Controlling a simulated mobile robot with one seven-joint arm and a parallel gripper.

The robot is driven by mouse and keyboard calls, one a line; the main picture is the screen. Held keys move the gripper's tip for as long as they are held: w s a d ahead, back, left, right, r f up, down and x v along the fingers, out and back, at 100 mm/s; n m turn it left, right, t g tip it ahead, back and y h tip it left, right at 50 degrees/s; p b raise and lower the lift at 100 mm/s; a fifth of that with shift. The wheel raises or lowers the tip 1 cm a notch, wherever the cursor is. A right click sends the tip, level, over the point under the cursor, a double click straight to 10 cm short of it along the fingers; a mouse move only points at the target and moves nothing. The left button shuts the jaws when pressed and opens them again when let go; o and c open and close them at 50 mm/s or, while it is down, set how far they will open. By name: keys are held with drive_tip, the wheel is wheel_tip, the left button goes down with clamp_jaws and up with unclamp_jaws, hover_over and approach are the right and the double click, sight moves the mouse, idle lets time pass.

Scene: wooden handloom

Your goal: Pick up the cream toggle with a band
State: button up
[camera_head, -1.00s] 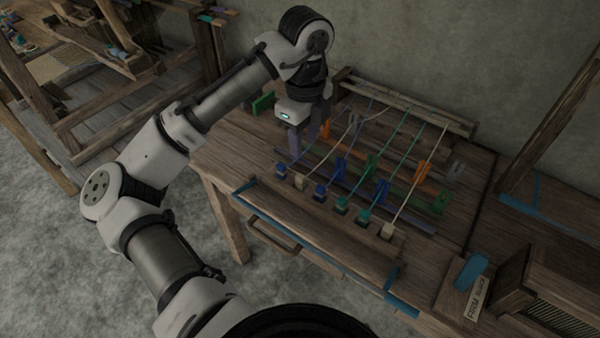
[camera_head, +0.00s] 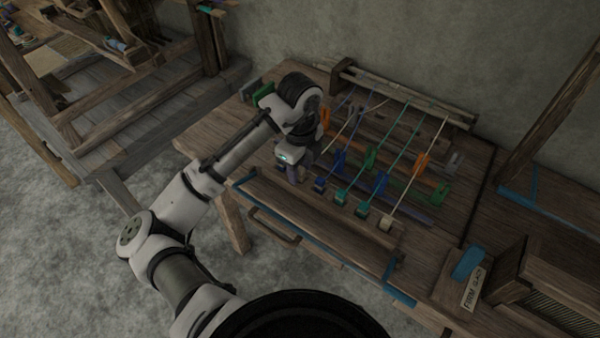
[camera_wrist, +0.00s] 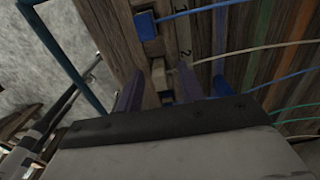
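A cream toggle (camera_wrist: 158,72) shows between my finger tips in the wrist view, at the end of a cream cord. I cannot make out a band on it. My gripper (camera_wrist: 161,80) has its two purple fingers apart, one on each side of the toggle, with a gap visible. In the head view my gripper (camera_head: 296,174) is low over the left part of the toggle row and hides this toggle. Another cream toggle (camera_head: 385,223) stands at the right end of the row, on its own pale cord.
A blue toggle (camera_wrist: 146,26) stands close beside the cream one in the wrist view. In the head view a blue toggle (camera_head: 319,184) and green toggles (camera_head: 341,198) stand right of my gripper. Cords run back over coloured clips to a rear rail (camera_head: 405,95).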

sight(300, 168)
drive_tip(key=shift+f, duration=0.15)
clamp_jaws()
idle(0.4)
wheel_tip(300, 168, up, 20)
idle(0.4)
